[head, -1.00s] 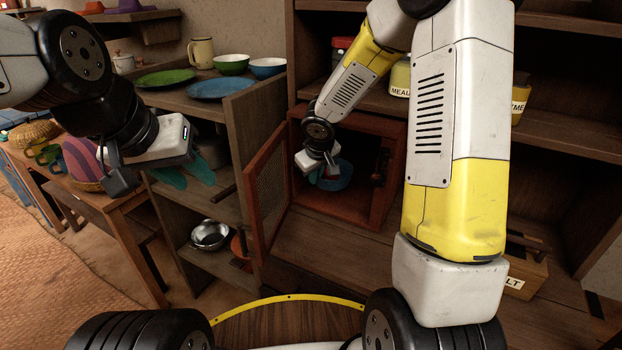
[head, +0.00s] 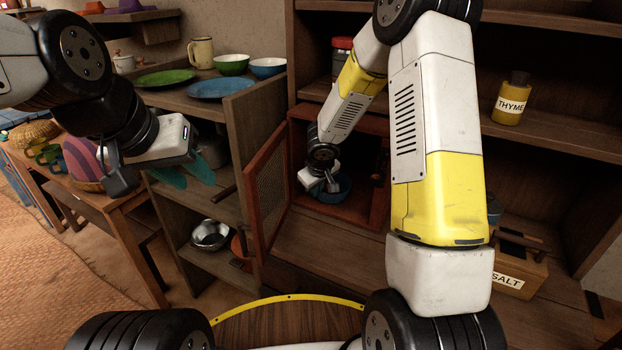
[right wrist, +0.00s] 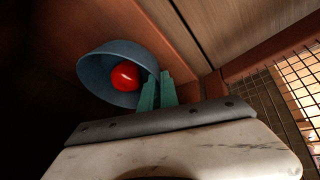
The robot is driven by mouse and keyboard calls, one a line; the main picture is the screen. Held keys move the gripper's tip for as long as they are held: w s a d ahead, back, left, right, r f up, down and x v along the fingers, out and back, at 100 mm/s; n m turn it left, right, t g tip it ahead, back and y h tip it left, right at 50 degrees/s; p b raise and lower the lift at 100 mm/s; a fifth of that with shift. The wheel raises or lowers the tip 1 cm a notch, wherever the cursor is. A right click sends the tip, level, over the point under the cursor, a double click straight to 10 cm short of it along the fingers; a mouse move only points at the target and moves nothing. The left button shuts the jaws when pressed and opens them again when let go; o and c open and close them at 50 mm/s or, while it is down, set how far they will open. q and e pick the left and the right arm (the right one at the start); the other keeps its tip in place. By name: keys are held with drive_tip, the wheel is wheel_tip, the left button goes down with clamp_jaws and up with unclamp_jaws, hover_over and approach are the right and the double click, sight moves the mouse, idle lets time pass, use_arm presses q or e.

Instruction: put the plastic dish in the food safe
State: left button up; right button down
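The plastic dish is a blue bowl (head: 338,190) inside the red-brown food safe (head: 383,125) on the right cabinet. In the right wrist view the dish (right wrist: 100,66) holds a round red thing (right wrist: 125,76). My right gripper (right wrist: 158,88) reaches into the safe, its teal fingers close together at the dish's rim and seemingly shut on it. In the head view this gripper (head: 332,184) partly hides the dish. Whether the dish touches the safe's floor is hard to tell. My left gripper (head: 186,173) is open and empty before the left shelf.
The safe's mesh door (head: 267,190) stands open to the left. A blue plate (head: 220,88), a green plate (head: 166,77) and bowls sit on the left shelf top. A thyme jar (head: 511,100) and a salt box (head: 520,272) stand at right.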

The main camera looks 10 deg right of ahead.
drive_tip(key=shift+w+f, duration=0.2)
drive_tip(key=c, duration=1.6)
unclamp_jaws()
drive_tip(key=shift+f, duration=0.1)
drive_tip(key=shift+d+r, duration=0.1)
drive_tip(key=shift+r, duration=0.25)
drive_tip(key=v, duration=1.1)
drive_tip(key=shift+s+r, duration=0.2)
drive_tip(key=shift+s, duration=0.05)
